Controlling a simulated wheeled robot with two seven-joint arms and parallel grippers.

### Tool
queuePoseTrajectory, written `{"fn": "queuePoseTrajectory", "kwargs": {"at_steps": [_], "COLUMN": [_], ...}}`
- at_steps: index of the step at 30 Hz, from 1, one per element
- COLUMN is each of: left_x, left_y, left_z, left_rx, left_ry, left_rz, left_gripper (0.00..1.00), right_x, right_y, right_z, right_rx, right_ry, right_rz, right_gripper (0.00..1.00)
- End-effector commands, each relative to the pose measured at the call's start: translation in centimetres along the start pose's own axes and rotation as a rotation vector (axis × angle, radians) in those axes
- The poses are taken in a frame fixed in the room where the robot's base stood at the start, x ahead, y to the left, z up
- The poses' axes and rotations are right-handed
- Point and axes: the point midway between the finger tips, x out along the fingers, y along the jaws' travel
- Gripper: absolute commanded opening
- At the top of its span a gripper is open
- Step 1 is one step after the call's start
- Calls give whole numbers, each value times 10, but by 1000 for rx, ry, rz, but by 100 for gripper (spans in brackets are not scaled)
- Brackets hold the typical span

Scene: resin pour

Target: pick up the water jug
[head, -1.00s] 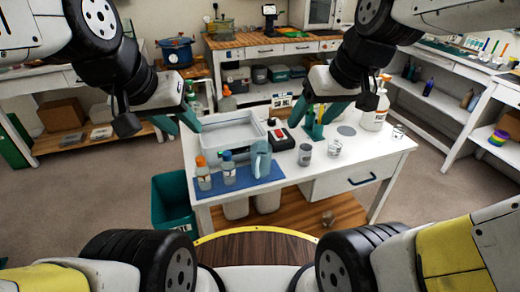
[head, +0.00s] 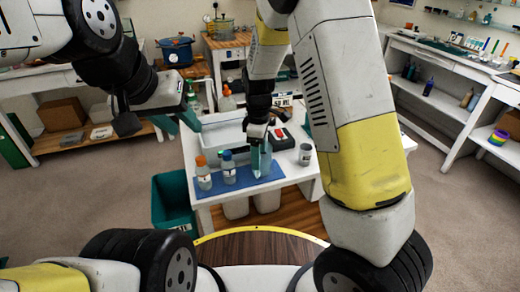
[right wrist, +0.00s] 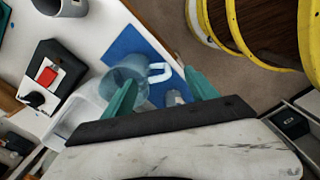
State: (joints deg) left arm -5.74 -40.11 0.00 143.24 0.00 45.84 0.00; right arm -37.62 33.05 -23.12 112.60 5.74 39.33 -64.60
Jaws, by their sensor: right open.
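The water jug (head: 254,160), a translucent blue-grey pitcher, stands on the blue mat (head: 222,187) on the white table. My right gripper is over it and partly hides it in the head view. In the right wrist view the jug (right wrist: 125,68) and its pale handle (right wrist: 160,72) show beyond the fingers. My right gripper (right wrist: 159,77) is open, its teal fingers apart on either side of the handle in that picture; I cannot tell whether they touch it. My left gripper (head: 182,124) is open and empty, off the table's far left side.
An orange-capped bottle (head: 203,173) and a blue-capped bottle (head: 228,167) stand left of the jug. A dark device with a red button (right wrist: 46,75) and a grey can (head: 305,154) are close by. A teal bin (head: 172,203) stands left.

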Motion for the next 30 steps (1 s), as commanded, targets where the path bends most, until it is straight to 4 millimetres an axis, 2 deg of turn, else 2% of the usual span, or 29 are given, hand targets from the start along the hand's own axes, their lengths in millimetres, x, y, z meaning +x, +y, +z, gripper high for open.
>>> {"fn": "queuePoseTrajectory", "kwargs": {"at_steps": [8,16,20,26,27,30], "left_x": [0,0,0,0,0,0], "left_y": [0,0,0,0,0,0], "left_z": [0,0,0,0,0,0], "left_rx": [0,0,0,0,0,0], "left_ry": [0,0,0,0,0,0], "left_rz": [0,0,0,0,0,0], "left_gripper": [36,36,36,36,36,36], "right_x": [30,69,78,78,78,78], "right_y": [0,4,4,4,4,4], "right_z": [-1,-2,-2,-2,-2,-2], "right_rx": [-7,-4,-5,-5,-5,-5], "right_ry": [-4,-4,-2,-1,-1,-1], "right_rz": [-4,-4,-2,-1,-2,-2], "right_gripper": [67,67,67,67,65,46]}}
